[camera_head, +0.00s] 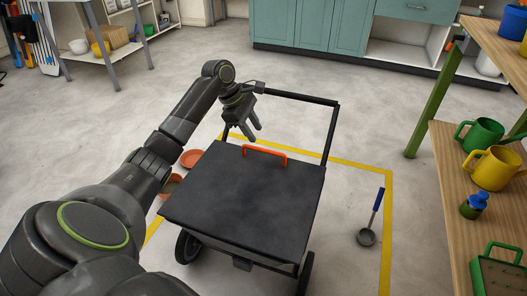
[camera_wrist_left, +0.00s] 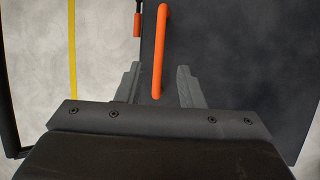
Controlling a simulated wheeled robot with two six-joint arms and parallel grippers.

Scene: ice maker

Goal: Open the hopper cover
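The hopper cover (camera_head: 245,195) is a flat dark panel, shut on top of a wheeled cart. Its orange handle (camera_head: 265,152) stands along the cover's far edge. My left gripper (camera_head: 248,135) is open, near the handle's left end at the far edge. In the left wrist view the orange handle (camera_wrist_left: 160,55) runs upward between the two spread fingers of my left gripper (camera_wrist_left: 157,82), with space on both sides. The dark cover (camera_wrist_left: 240,60) fills the right of that view. My right gripper is not in view.
A black push bar (camera_head: 300,97) rises behind the cover. A ladle (camera_head: 370,225) lies on the floor to the right, inside a yellow floor line (camera_head: 388,220). Orange bowls (camera_head: 191,158) sit left of the cart. A wooden shelf (camera_head: 450,180) with mugs stands at right.

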